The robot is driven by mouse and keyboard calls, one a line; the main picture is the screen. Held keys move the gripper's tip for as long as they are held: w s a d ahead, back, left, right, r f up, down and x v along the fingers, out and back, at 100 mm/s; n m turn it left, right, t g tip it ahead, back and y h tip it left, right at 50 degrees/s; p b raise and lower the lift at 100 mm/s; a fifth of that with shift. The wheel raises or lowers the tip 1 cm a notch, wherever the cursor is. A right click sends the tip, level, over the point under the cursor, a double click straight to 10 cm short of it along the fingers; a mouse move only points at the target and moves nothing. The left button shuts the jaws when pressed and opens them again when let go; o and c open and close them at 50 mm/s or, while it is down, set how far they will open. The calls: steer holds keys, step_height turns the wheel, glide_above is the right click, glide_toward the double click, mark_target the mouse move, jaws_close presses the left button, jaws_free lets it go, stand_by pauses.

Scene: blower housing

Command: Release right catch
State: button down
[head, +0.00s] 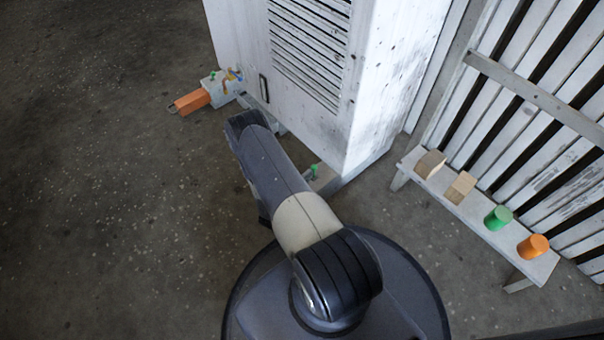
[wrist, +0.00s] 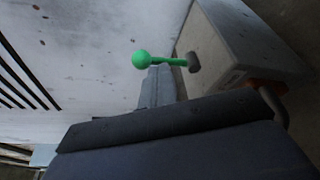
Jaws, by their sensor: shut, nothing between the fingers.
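The right catch shows as a green ball-ended lever (wrist: 141,60) in the wrist view. Its stem runs right to a dark round pivot on a grey block (wrist: 240,35). In the head view the green lever (head: 314,169) stands at the foot of the white louvred housing (head: 385,80), just right of my arm. My gripper (wrist: 158,80) is shut and empty; its grey tip is close to the lever, just below it in the picture. I cannot tell whether they touch. In the head view my arm hides the gripper.
At the housing's left, a grey bracket (head: 212,84) carries another green knob and an orange block (head: 193,101). A low bench (head: 480,228) at right holds two wooden blocks, a green cylinder (head: 498,217) and an orange cylinder (head: 533,246) before a slatted wall. The left floor is clear.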

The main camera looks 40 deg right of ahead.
steer(key=shift+s+d, duration=0.1)
steer(key=shift+s, duration=0.35)
stand_by(1.4)
